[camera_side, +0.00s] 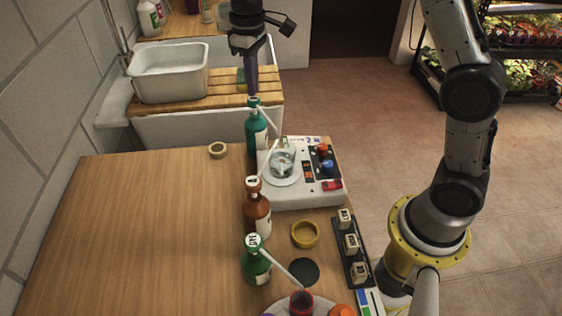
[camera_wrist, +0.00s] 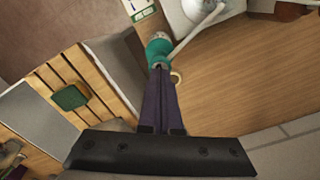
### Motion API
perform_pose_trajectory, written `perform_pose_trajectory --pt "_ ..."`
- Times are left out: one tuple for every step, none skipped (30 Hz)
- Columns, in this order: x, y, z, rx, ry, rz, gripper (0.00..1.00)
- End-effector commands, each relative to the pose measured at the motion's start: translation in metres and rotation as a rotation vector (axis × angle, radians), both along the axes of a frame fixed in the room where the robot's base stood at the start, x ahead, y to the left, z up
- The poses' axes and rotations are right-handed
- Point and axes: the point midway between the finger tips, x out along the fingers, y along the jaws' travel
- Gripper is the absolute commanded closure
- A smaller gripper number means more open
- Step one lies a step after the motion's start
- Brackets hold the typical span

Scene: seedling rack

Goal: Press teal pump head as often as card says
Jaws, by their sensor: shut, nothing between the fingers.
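The teal pump bottle (camera_side: 256,138) stands upright at the far right part of the table, left of the white device. Its teal pump head (camera_side: 253,102) has a long pale spout pointing down to the right. My gripper (camera_side: 252,92) is shut and empty, pointing down directly over the pump head; I cannot tell if the tips touch it. In the wrist view the shut fingers (camera_wrist: 157,74) end at the teal bottle (camera_wrist: 158,48), partly covering its head.
A glass vessel (camera_side: 283,163) sits on the white device (camera_side: 300,198). A brown pump bottle (camera_side: 257,216) and a green one (camera_side: 257,268) stand nearer. A yellow ring-shaped dish (camera_side: 305,234) and a black rack (camera_side: 345,245) are at right. The table's left (camera_side: 130,230) is clear.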

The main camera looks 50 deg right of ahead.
Motion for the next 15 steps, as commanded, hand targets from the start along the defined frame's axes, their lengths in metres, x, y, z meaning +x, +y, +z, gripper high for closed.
perform_pose_trajectory --pt "0.0 0.0 -0.002 0.0 0.001 0.0 1.0" --pt "0.0 0.0 -0.003 0.0 0.001 0.0 1.0" --pt "0.0 0.0 -0.004 0.0 0.0 0.0 1.0" --pt "0.0 0.0 -0.005 0.0 0.0 0.0 1.0" --pt "0.0 0.0 -0.006 0.0 0.0 0.0 1.0" --pt "0.0 0.0 -0.007 0.0 0.0 0.0 1.0" --pt "0.0 0.0 -0.008 0.0 0.0 0.0 1.0" --pt "0.0 0.0 -0.009 0.0 0.001 0.0 1.0" --pt "0.0 0.0 -0.011 0.0 0.001 0.0 1.0" --pt "0.0 0.0 -0.012 0.0 0.001 0.0 1.0" --pt "0.0 0.0 -0.013 0.0 0.001 0.0 1.0" --pt "0.0 0.0 -0.014 0.0 0.001 0.0 1.0" --pt "0.0 0.0 -0.015 0.0 0.001 0.0 1.0" --pt "0.0 0.0 -0.016 0.0 0.0 0.0 1.0" --pt "0.0 0.0 -0.017 0.0 0.0 0.0 1.0"
